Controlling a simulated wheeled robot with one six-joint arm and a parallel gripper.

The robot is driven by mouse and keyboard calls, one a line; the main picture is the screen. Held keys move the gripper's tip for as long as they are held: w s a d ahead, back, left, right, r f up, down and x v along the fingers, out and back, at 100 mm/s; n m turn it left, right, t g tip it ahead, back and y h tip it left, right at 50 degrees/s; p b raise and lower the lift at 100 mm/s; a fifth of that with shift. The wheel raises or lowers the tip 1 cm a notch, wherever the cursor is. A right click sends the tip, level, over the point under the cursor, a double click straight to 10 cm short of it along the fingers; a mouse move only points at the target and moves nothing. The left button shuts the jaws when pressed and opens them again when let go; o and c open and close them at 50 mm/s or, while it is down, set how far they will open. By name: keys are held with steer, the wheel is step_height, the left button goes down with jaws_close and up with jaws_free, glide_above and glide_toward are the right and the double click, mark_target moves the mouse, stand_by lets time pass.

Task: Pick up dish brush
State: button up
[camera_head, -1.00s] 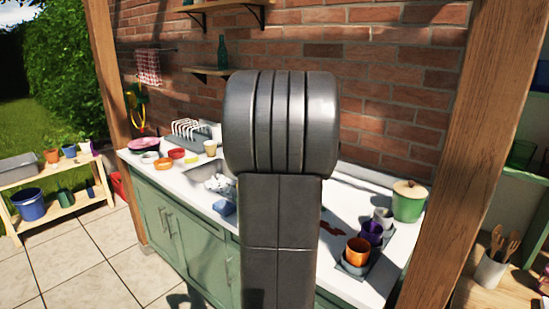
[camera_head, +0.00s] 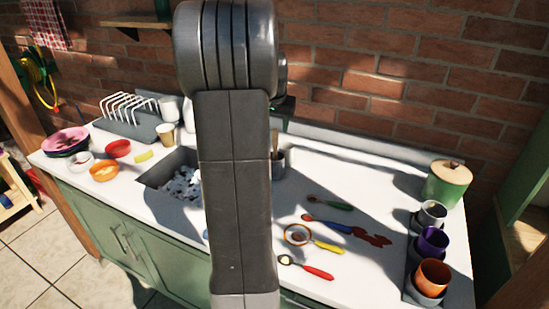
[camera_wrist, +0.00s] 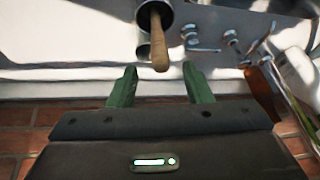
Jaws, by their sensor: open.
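A wooden handle, likely the dish brush (camera_wrist: 158,38), sticks out of a grey metal holder (camera_wrist: 152,10) in the wrist view. Its lower part is hidden inside the holder. In the head view the handle (camera_head: 275,141) rises from the holder (camera_head: 279,165), just right of my arm, towards the back of the counter. My gripper (camera_wrist: 159,74) is open and empty, its two green fingers spread. In the wrist view the handle's end lies between the fingertips' lines, near their level; contact is not visible. My arm mostly hides the gripper in the head view.
The white counter (camera_head: 365,205) holds a sink (camera_head: 160,177), a dish rack (camera_head: 130,112), bowls and cups at left. Stacked cups (camera_head: 433,242) and a green pot (camera_head: 447,183) stand at right. A brick wall (camera_head: 380,80) closes the back.

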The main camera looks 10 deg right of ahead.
steer(key=shift+x, duration=1.1)
steer(key=x, duration=0.1)
steer(key=p+x, duration=0.1)
steer(key=x, duration=0.3)
steer(key=shift+s+a+f, duration=0.15)
steer(key=shift+s+a, duration=0.05)
steer(key=shift+s, duration=0.1)
steer(key=shift+c, duration=0.3)
jaws_close()
